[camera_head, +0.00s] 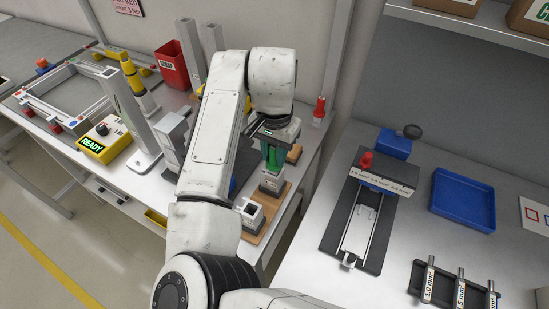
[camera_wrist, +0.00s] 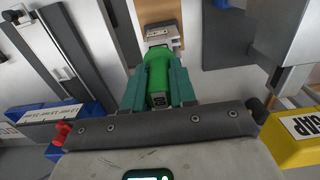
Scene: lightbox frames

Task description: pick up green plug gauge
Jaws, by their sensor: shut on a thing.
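The green plug gauge (camera_wrist: 157,68) is between the two teal fingers of my gripper (camera_wrist: 158,86) in the wrist view. The fingers are shut on its sides, and its dark end faces the camera. In the head view, the green gauge (camera_head: 273,158) hangs below my gripper (camera_head: 274,143), over a grey block (camera_head: 271,183) on a wooden board. I cannot tell whether the gauge touches that block. My arm hides part of the bench behind it.
Another grey block (camera_head: 250,213) stands nearer on the wooden board. A red bin (camera_head: 173,66) and a yellow READY box (camera_head: 101,142) are to the left. On the right bench are a slide fixture (camera_head: 352,215), a blue tray (camera_head: 463,200) and a rack of pins (camera_head: 440,286).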

